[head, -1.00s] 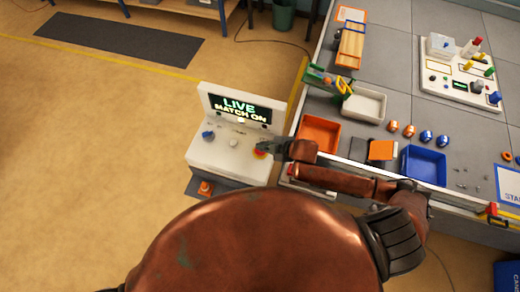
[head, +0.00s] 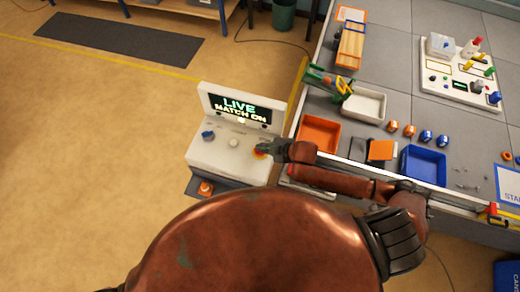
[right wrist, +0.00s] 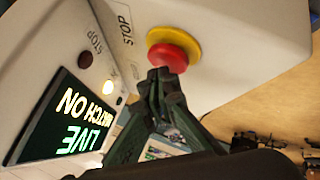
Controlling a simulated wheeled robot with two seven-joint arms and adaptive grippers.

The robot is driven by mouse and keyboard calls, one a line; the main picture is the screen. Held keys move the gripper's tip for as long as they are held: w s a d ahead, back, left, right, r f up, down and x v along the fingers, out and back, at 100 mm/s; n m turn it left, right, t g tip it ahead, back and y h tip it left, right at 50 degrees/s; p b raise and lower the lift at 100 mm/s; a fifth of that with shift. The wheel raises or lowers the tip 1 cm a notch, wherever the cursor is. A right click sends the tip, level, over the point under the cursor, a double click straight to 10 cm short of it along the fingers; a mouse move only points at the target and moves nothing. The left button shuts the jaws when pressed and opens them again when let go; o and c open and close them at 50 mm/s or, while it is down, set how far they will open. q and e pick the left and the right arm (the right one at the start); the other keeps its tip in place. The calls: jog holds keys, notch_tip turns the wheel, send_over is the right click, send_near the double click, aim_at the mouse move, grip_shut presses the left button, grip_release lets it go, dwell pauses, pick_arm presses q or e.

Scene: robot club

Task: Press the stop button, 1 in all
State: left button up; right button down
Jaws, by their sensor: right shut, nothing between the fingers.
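The stop button is a red mushroom cap on a yellow ring (head: 260,154), at the right of the white console (head: 221,156). In the right wrist view the red cap (right wrist: 168,58) shows large, with "STOP" lettering beside it. My right gripper (head: 264,149) is shut and empty. In the right wrist view its fingertips (right wrist: 160,75) overlap the cap's near edge; I cannot tell whether they touch it. The console's screen (head: 240,108) reads "LIVE MATCH ON", and a small lamp (right wrist: 107,87) glows below it. My left gripper is not in view.
The console also carries a blue knob (head: 208,134) and a pale button (head: 233,143). Right of it, the grey table holds an orange tray (head: 318,133), a blue tray (head: 423,166) and a white tray (head: 363,104). An orange object (head: 205,188) stands at the console's front.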

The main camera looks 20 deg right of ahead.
jog(key=shift+f, duration=0.6)
dwell(0.3)
jog(key=shift+s, duration=0.1)
jog(key=shift+r+p, duration=1.05)
jog(key=shift+r, duration=0.1)
notch_tip(320, 180, up, 5)
jog(key=p, duration=0.5)
dwell(0.7)
